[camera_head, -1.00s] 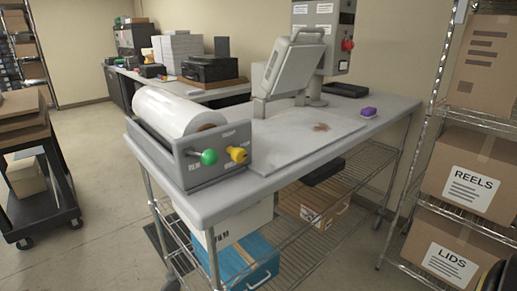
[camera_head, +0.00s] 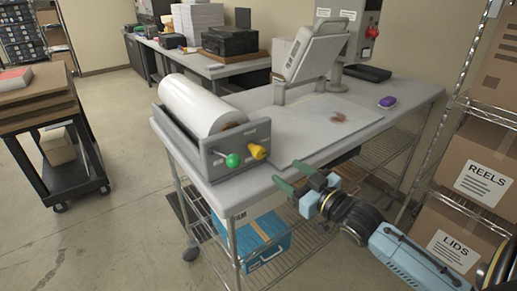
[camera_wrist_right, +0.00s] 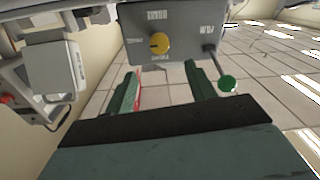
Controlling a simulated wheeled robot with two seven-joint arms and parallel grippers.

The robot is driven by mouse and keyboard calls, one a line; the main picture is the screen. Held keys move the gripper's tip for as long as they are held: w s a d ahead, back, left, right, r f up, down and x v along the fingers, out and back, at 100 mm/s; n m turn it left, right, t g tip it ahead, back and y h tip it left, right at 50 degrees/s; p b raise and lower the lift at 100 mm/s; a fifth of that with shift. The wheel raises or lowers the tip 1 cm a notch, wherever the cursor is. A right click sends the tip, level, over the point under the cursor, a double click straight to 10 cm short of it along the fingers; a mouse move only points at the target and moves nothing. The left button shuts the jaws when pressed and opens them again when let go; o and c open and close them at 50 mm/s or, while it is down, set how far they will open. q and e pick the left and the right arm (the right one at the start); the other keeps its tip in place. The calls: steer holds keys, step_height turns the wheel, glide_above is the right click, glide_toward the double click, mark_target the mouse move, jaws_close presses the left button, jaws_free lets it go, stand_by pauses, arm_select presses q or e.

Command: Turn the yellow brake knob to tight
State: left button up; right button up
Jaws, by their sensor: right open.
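The yellow brake knob (camera_head: 258,151) sits on the grey end panel (camera_head: 240,148) of the roll holder, right of a green-tipped lever (camera_head: 233,160). In the right wrist view, the knob (camera_wrist_right: 159,43) shows face-on between printed labels too small to read surely. My right gripper (camera_head: 294,177) is open and empty, to the right of and a little below the knob, apart from it. In the right wrist view its fingers (camera_wrist_right: 164,82) are spread, with the knob beyond the gap and the green lever tip (camera_wrist_right: 228,84) by the right finger. My left gripper is not in view.
A white film roll (camera_head: 200,105) lies in the holder on the grey table (camera_head: 370,113). The laminator press (camera_head: 312,55) and a purple object (camera_head: 387,102) are farther back. A wire rack with boxes (camera_head: 487,180) stands at the right. A dark cart (camera_head: 80,165) is at the left.

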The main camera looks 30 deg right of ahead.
mark_target(261, 154)
steer(key=w, duration=0.4)
steer(key=w+a, duration=0.1)
steer(key=w, duration=0.3)
steer(key=w+p, duration=0.1)
steer(key=w, duration=0.4)
steer(key=shift+a+f, duration=0.1)
steer(key=shift+a, duration=0.15)
steer(key=c, duration=1)
steer(key=shift+o, duration=0.2)
